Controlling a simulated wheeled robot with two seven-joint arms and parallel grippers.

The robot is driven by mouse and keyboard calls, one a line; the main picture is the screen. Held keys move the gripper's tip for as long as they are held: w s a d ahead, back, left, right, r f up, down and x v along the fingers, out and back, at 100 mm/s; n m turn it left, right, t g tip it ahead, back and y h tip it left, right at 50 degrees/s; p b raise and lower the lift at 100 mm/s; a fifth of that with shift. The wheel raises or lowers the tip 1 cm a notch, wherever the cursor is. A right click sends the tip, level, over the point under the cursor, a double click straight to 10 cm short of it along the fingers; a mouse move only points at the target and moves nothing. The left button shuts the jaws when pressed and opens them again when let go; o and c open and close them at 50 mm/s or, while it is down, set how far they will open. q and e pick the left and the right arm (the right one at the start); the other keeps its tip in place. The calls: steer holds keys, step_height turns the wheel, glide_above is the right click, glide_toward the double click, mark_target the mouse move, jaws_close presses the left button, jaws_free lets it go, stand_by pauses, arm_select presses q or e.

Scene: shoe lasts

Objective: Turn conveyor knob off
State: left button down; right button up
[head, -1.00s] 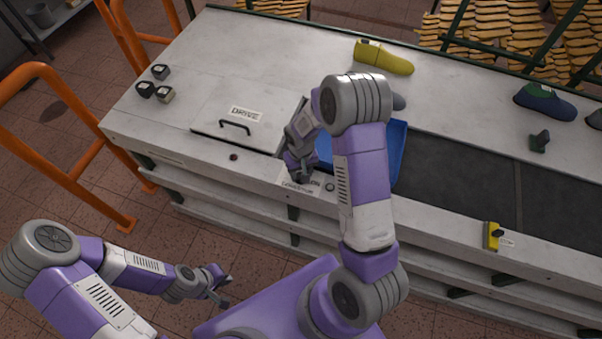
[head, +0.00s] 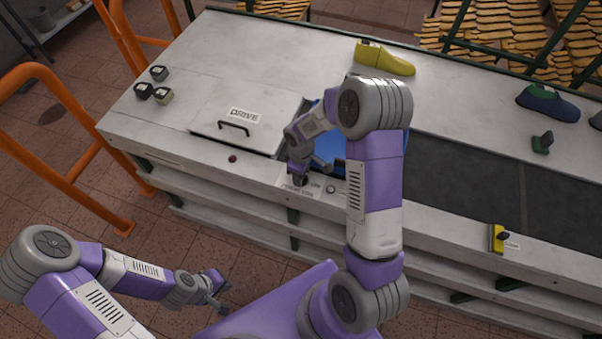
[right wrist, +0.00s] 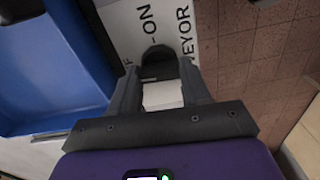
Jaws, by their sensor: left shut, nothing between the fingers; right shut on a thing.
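The black conveyor knob (right wrist: 158,53) sits on a white label (right wrist: 128,22) in the right wrist view. The readable parts of the label are "-ON" and the end of "CONVEYOR". My right gripper (right wrist: 160,75) is shut on the knob from above. In the head view this gripper (head: 300,180) is at the counter's front edge, and its wrist largely hides the knob. The dark conveyor belt (head: 460,175) lies to the right. My left gripper (head: 220,298) is shut and empty, low in front of the counter, well away from the knob.
A blue tray (head: 333,150) lies just behind my right gripper. A hatch marked DRIVE (head: 255,132) is to the left, with a small dark red button (head: 232,158) before it. A yellow shoe last (head: 385,60) stands at the back. Orange rails (head: 50,75) bound the left side.

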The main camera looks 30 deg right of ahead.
steer(key=shift+n, duration=0.6)
steer(key=o, duration=1.1)
steer(key=shift+c, duration=0.2)
step_height(320, 180, up, 8)
steer(key=shift+f, duration=0.15)
steer(key=shift+f, duration=0.1)
